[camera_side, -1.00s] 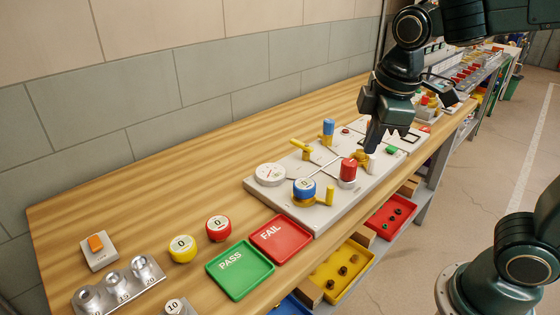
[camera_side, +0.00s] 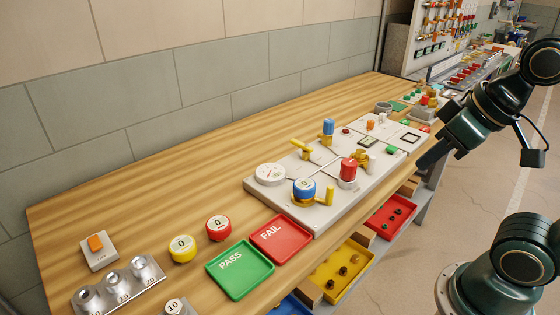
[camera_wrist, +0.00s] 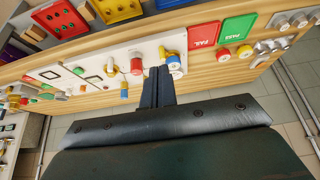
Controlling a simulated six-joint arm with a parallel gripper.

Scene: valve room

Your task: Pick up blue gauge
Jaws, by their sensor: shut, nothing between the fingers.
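The blue gauge (camera_side: 304,188) with a white face marked 0 sits upright on the near end of the white valve panel (camera_side: 262,197), beside a yellow handle (camera_side: 326,195). My gripper (camera_side: 424,166) is shut and empty, out past the bench's front edge and to the right of the panel, well apart from the gauge. In the wrist view the shut fingers (camera_wrist: 158,72) point toward the panel, and the blue gauge (camera_wrist: 174,63) shows just to the right of their tips.
A red knob (camera_side: 348,171), a blue-topped post (camera_side: 328,128) and a white dial (camera_side: 270,174) stand on the panel. Yellow (camera_side: 183,249) and red (camera_side: 218,228) gauges stand near the green PASS tray (camera_side: 240,287) and red FAIL tray (camera_side: 281,239). The bench behind is clear.

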